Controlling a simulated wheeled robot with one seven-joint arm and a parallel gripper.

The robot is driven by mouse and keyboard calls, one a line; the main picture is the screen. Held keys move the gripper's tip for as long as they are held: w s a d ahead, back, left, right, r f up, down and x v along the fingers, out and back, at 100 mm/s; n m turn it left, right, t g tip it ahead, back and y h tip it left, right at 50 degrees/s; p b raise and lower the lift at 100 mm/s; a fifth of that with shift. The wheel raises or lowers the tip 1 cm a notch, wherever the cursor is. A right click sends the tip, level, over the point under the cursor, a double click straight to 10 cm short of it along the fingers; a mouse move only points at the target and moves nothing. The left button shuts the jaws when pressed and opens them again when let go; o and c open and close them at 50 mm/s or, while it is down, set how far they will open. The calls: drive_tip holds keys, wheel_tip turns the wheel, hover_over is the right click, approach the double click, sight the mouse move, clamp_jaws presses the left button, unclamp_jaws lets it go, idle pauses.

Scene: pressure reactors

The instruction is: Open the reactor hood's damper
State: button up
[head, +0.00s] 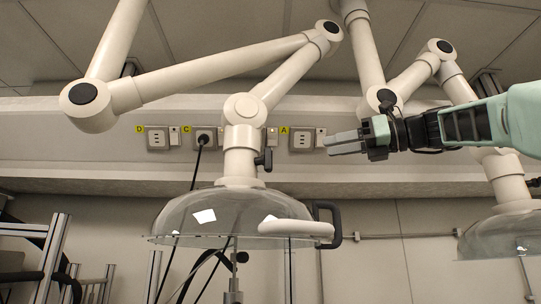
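The reactor hood (190,212) is a clear dome hanging from a jointed cream duct arm in the middle of the head view. The damper's small black lever (265,159) sticks out on the right side of the cream neck above the dome and stands about upright. My gripper (329,143) is to the right of the lever and slightly higher in the picture, with its grey fingers pointing left. It is apart from the lever and nothing shows in it. The fingers look close together, but their opening is unclear from this angle.
A second hood (500,238) hangs at the right, below my arm. Wall sockets (302,139) and a black cable (196,165) are behind. The space between gripper and lever looks clear.

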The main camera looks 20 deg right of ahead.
sight(272, 158)
drive_tip(key=p+x, duration=0.5)
drive_tip(key=x, duration=0.9)
drive_tip(key=shift+w+r+p, duration=0.1)
drive_tip(key=shift+p, duration=0.3)
drive_tip(key=shift+w+a, duration=0.3)
drive_tip(key=shift+a, duration=0.1)
drive_tip(key=c, duration=0.8)
